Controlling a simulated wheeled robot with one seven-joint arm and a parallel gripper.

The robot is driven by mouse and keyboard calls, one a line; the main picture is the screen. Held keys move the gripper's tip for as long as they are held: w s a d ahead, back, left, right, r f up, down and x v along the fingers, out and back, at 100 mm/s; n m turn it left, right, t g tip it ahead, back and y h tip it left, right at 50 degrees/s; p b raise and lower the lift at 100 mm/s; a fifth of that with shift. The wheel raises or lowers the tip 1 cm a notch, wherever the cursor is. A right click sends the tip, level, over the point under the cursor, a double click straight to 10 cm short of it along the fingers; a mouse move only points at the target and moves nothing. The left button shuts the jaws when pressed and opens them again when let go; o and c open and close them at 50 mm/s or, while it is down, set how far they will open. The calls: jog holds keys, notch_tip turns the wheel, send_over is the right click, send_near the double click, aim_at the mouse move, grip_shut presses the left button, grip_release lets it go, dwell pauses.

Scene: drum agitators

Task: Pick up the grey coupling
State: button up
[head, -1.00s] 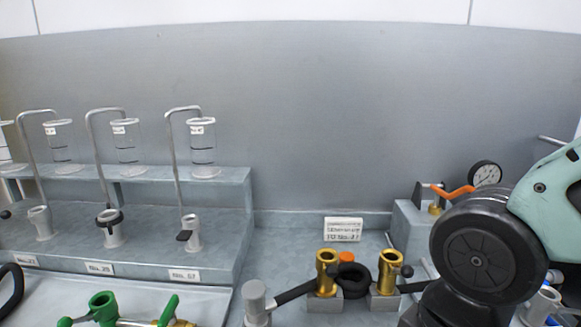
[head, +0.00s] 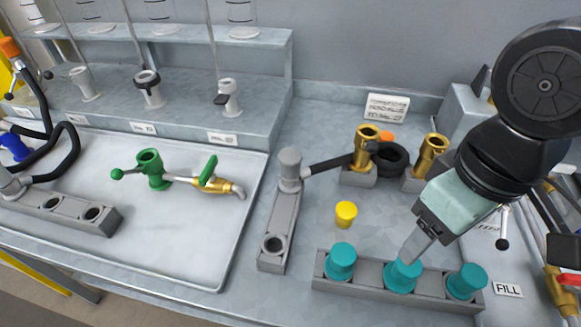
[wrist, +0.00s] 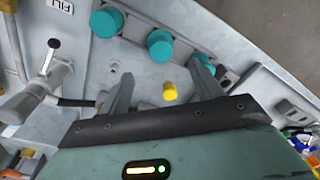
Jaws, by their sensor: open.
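A grey cylindrical coupling (head: 289,168) with a black hose or handle to its right stands upright at the back end of a narrow grey block in the head view. A second grey fitting (head: 10,184) with a black hose sits at the left edge, partly cut off. I cannot tell for sure which one the task names. My gripper (head: 410,255) is to the right of the first coupling, over the row of teal caps, pointing down. In the wrist view its two fingers (wrist: 163,82) are apart with nothing held between them.
Teal caps (head: 341,261) stand in a grey rack (head: 330,287) at the front. A yellow cap (head: 346,214) lies between the rack and brass fittings (head: 366,143). A tray (head: 190,240) with a green-handled valve (head: 152,168) is left. A raised shelf (head: 262,40) stands behind.

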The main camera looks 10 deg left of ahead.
jog(key=w+a+r+n+p, duration=0.2)
jog(key=w+a+r+p, duration=0.35)
jog(key=w+a, duration=0.4)
jog(key=p, duration=0.3)
send_near(290, 170)
jog(key=shift+h, duration=0.3)
jog(key=f, duration=0.2)
jog(key=w+f+p, duration=0.1)
jog(key=f, duration=0.1)
jog(key=w+f+p, duration=0.1)
jog(key=f, duration=0.1)
jog(key=shift+a+f, duration=0.25)
jog(key=shift+f, duration=0.1)
jog(key=shift+s+a+f+p, duration=0.1)
jog(key=shift+f+p, duration=1.4)
jog(key=shift+f, duration=1.3)
jog(key=c, duration=1.4)
jog(key=shift+o, duration=0.2)
jog(key=shift+r, duration=0.1)
notch_tip(290, 170, up, 10)
jog(key=b, duration=0.3)
